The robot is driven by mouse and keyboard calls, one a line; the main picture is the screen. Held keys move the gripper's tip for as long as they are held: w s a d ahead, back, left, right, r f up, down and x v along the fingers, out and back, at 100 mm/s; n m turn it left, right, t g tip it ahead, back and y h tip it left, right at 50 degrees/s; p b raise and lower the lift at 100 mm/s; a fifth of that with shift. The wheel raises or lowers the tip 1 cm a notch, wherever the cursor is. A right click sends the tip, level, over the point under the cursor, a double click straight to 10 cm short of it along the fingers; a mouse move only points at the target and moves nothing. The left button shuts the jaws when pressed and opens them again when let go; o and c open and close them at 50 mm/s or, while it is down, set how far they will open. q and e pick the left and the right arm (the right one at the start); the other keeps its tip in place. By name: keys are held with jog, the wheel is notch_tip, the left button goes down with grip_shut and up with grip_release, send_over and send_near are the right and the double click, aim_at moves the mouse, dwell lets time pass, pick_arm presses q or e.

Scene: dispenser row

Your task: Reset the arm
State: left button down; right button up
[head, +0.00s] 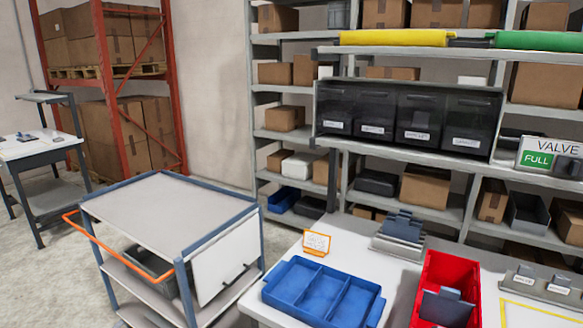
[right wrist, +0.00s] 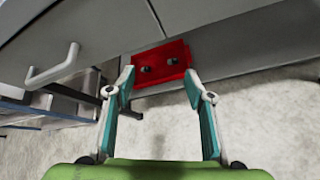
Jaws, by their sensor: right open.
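My right gripper (right wrist: 158,82) shows in the right wrist view with its two teal-padded fingers spread apart and nothing between them. Beyond the fingertips is a red piece with two dark spots (right wrist: 162,66), next to a grey surface. I cannot tell whether it is the same thing as the red bin (head: 459,272) in the head view, and it looks apart from the fingers. Neither of my arms shows in the head view, and my left gripper is in neither view.
A white table holds a blue divided tray (head: 318,284) and the red bin. A grey cart with an orange handle (head: 168,210) stands to its left. Shelves with black dispensers (head: 410,110) rise behind. A grey handle (right wrist: 52,66) shows beside my right gripper. Open floor lies at left.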

jog(key=s+f+m+g+y, duration=0.1)
jog(key=s+f+m+g, duration=0.15)
jog(key=s+f, duration=0.4)
jog(key=s+f+m+g+y, duration=0.1)
jog(key=s+f+m, duration=0.25)
jog(key=f, duration=0.55)
jog(key=s+f+m+g+y, duration=0.1)
jog(key=s+f+m+g, duration=0.2)
jog(key=f, duration=0.4)
jog(key=s+f+m+g, duration=0.1)
jog(key=s+f+m, duration=0.5)
jog(key=s, duration=0.3)
jog(key=s+f+m+g+y+b, duration=0.1)
jog(key=s+f+m+g, duration=0.1)
jog(key=s+f+m, duration=0.3)
jog(key=s+m, duration=0.3)
jog(key=s, duration=0.2)
jog(key=shift+s+d+f, duration=0.2)
jog(key=shift+s+f, duration=0.05)
jog(key=shift+f, duration=0.1)
